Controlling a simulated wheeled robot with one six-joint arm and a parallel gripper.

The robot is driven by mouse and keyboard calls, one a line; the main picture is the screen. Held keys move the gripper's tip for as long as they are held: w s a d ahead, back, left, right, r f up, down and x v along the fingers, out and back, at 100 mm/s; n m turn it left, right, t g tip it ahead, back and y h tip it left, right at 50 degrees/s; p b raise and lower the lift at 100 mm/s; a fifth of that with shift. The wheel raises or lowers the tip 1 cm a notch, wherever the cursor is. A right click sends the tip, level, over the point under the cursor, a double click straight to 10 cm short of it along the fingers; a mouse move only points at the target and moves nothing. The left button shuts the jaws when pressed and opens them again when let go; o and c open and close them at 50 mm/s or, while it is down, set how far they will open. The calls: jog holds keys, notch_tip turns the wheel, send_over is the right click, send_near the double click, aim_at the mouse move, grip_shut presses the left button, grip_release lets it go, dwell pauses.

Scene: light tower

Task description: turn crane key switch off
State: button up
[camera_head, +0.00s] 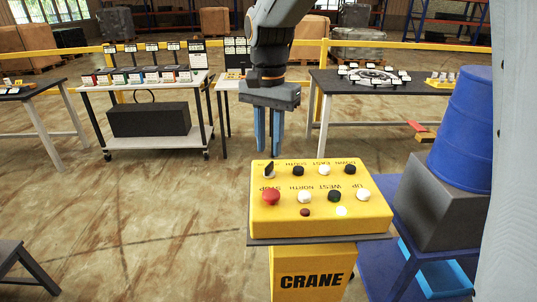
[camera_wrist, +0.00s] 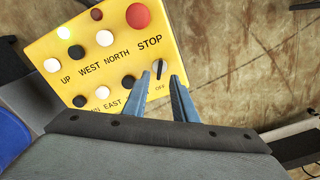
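The crane key switch (camera_head: 269,170) is a small dark key on a light round base, at the back left corner of the yellow control box (camera_head: 318,222). In the wrist view the key (camera_wrist: 161,68) is a dark upright bar beside the printed word OFF. My gripper (camera_head: 268,154) points down just above and behind the key, with its two blue fingers apart. In the wrist view the fingertips (camera_wrist: 160,76) show on either side of the key, with nothing held. I cannot tell whether either finger touches it.
A red STOP button (camera_head: 270,197) sits close in front of the key. Several black and white buttons fill the rest of the panel. A blue barrel (camera_head: 465,130) stands on a grey block to the right. Tables stand behind; the floor at left is mostly clear.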

aim_at(269, 164)
jog(key=shift+f+p, duration=0.4)
jog(key=shift+f, duration=2)
grip_shut()
